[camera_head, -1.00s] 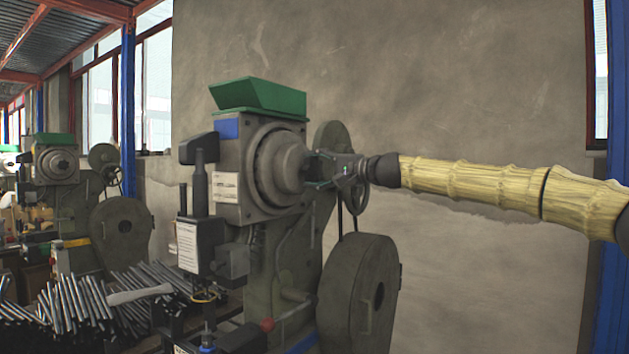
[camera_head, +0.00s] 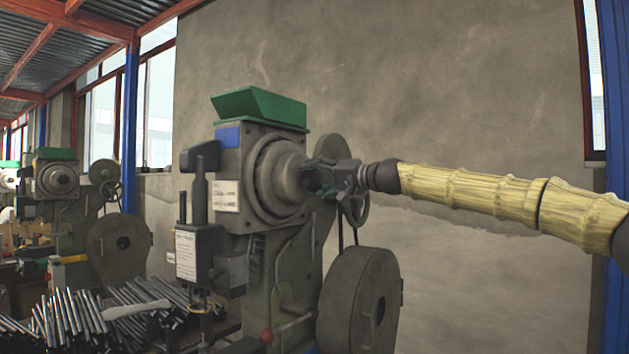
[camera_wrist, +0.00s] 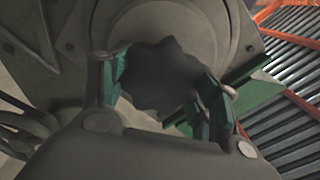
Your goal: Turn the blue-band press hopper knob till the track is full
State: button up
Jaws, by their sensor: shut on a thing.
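The blue-band press (camera_head: 262,250) stands in the middle of the head view, with a blue patch (camera_head: 228,137) on its upper housing and a green hopper (camera_head: 262,105) on top. A large round grey disc (camera_head: 275,172) is on its front face. My gripper (camera_head: 318,177) reaches in from the right to the disc's centre. In the wrist view, the green-padded fingers of my gripper (camera_wrist: 165,85) are shut on a dark lobed knob (camera_wrist: 160,72), one on each side. The track and its fill cannot be made out.
A second press (camera_head: 62,195) with a green hopper stands at the far left. Many metal rods (camera_head: 70,318) lie on the bench at lower left. A large flywheel (camera_head: 358,300) is below my arm. The wall side at right is clear.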

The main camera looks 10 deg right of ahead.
jog(key=shift+d, duration=0.1)
jog(key=o, duration=1)
jog(key=v, duration=1.2)
